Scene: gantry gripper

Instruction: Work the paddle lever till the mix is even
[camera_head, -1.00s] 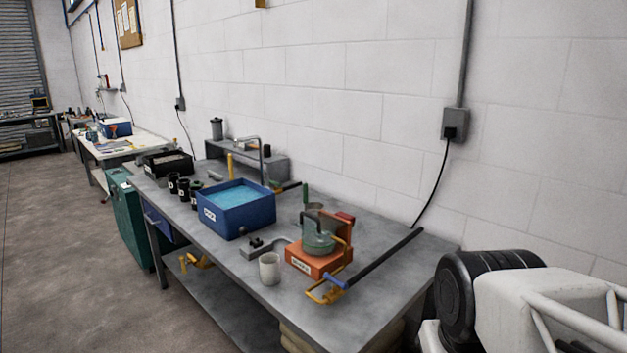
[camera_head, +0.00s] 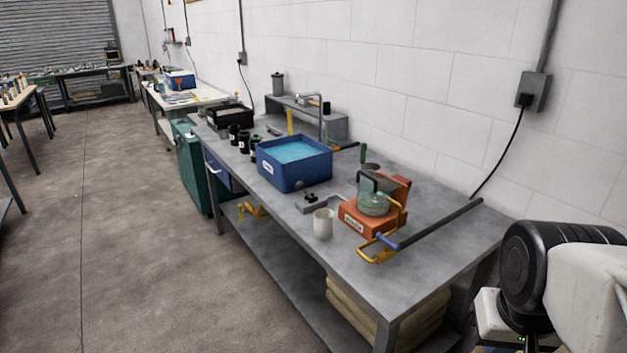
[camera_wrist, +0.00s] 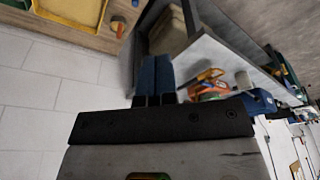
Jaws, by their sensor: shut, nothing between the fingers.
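An orange mixer-like unit (camera_head: 358,219) stands near the front right of the grey workbench (camera_head: 430,240), with a round green lidded pot (camera_head: 373,203) on it. A yellow bent lever (camera_head: 378,251) with a blue sleeve (camera_head: 386,243) sticks out at its front, and a long dark bar (camera_head: 440,224) runs right from there. Which part is the paddle is unclear, and the mix inside the pot is hidden. In the wrist view, my gripper (camera_wrist: 153,62) has its blue fingers together, empty. The orange unit (camera_wrist: 208,88) shows beyond the fingers to the right, apart from them.
A white cup (camera_head: 323,224) stands close left of the unit. A blue bin (camera_head: 293,178) with light-blue contents, black canisters (camera_head: 244,143) and a raised shelf (camera_head: 335,125) are farther along. The floor (camera_head: 130,240) left of the bench is clear.

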